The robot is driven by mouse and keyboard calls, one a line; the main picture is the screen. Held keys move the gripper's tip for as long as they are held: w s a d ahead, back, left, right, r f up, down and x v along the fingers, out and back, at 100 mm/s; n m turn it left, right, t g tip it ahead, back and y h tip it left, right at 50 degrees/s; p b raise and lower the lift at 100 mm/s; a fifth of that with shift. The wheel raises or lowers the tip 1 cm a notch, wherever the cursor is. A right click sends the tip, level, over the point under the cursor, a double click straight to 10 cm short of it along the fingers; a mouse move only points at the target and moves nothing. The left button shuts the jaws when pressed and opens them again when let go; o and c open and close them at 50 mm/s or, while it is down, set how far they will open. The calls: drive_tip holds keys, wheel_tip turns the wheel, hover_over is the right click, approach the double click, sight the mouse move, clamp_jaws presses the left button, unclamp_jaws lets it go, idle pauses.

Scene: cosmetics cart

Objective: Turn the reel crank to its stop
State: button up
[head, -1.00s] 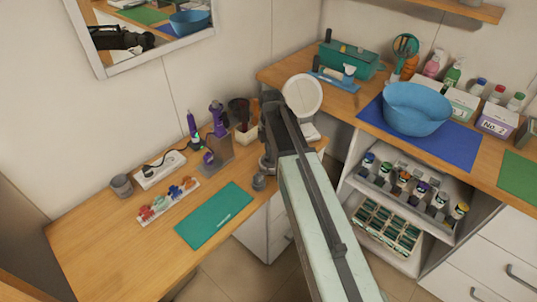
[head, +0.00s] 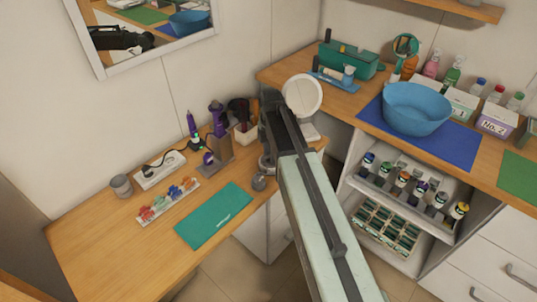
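A grey round metal part (head: 259,183) with a rounded end sits at the right edge of the wooden desk, partly behind my arm. It may belong to the reel, but I cannot tell. A brown stand (head: 219,155) with a small round purple part (head: 208,157) is left of it; I cannot tell whether that is the reel crank. My pale green arm link crosses the view from the lower right, its dark end above the desk's right corner. My gripper's fingertips are not visible, and I see no contact with a crank.
A teal mat (head: 214,216), a tray of colored clips (head: 168,201), a power strip (head: 160,170) and a grey cup (head: 121,186) are on the desk. A blue bowl (head: 417,108) is on the right counter. The desk's front left is clear.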

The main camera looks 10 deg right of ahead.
wheel_tip(320, 180, up, 8)
drive_tip(key=p, duration=0.8)
drive_tip(key=shift+f, duration=0.1)
